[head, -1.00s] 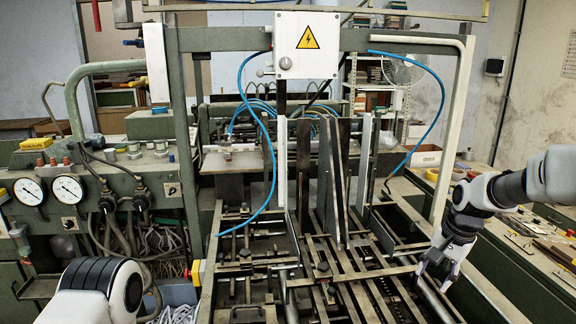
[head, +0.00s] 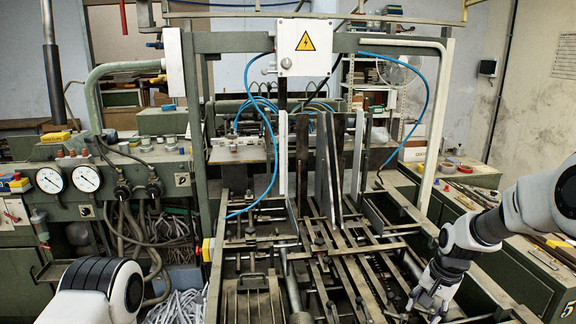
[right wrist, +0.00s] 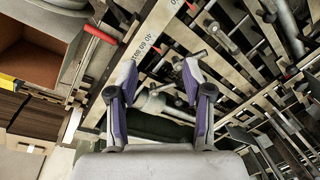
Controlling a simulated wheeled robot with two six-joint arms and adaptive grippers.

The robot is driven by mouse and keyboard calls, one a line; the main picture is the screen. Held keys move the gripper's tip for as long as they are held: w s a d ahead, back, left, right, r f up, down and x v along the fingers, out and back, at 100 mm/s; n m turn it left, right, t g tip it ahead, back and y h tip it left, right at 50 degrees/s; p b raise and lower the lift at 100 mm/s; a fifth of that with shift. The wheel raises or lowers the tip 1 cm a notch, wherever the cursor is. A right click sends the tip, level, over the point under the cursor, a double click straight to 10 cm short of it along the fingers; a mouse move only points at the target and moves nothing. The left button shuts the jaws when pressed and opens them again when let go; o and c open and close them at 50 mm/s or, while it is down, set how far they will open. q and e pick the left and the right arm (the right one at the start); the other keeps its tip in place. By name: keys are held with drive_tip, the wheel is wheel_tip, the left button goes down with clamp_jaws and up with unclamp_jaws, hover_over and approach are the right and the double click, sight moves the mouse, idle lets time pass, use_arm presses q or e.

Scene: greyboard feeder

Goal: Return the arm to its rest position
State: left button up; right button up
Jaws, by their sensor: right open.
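My right arm (head: 480,232) comes in from the right in the head view, and its gripper (head: 424,307) points down near the lower right, over or beside the right edge of the feeder's slatted bed. In the right wrist view the same gripper (right wrist: 160,72) has its two purple-padded fingers apart, with nothing between them. Slats and rods of the machine show below and beyond the fingers. A rounded white and black part of my left arm (head: 95,290) shows at the lower left; its gripper is out of view.
The green feeder frame (head: 197,130) with upright plates (head: 325,160) stands ahead. A side bench (head: 520,262) with tools lies right of the bed. Gauges (head: 87,178) and hoses are at left. In the right wrist view, an open brown box (right wrist: 35,50) lies at upper left.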

drive_tip(key=s+a+f+n+g, duration=0.1)
drive_tip(key=s+a+f+n, duration=0.1)
drive_tip(key=s+f, duration=0.75)
drive_tip(key=s+a+f+n, duration=0.2)
drive_tip(key=s+f, duration=0.7)
drive_tip(key=f, duration=0.2)
drive_tip(key=s+a+f+n+h, duration=0.1)
drive_tip(key=s+f+n, duration=0.1)
drive_tip(key=s, duration=0.7)
drive_tip(key=s+a+f+n, duration=0.1)
drive_tip(key=s+n, duration=0.1)
drive_tip(key=s, duration=0.6)
wheel_tip(320, 180, down, 15)
drive_tip(key=b, duration=1.4)
drive_tip(key=shift+s+r, duration=0.15)
drive_tip(key=shift+s, duration=0.05)
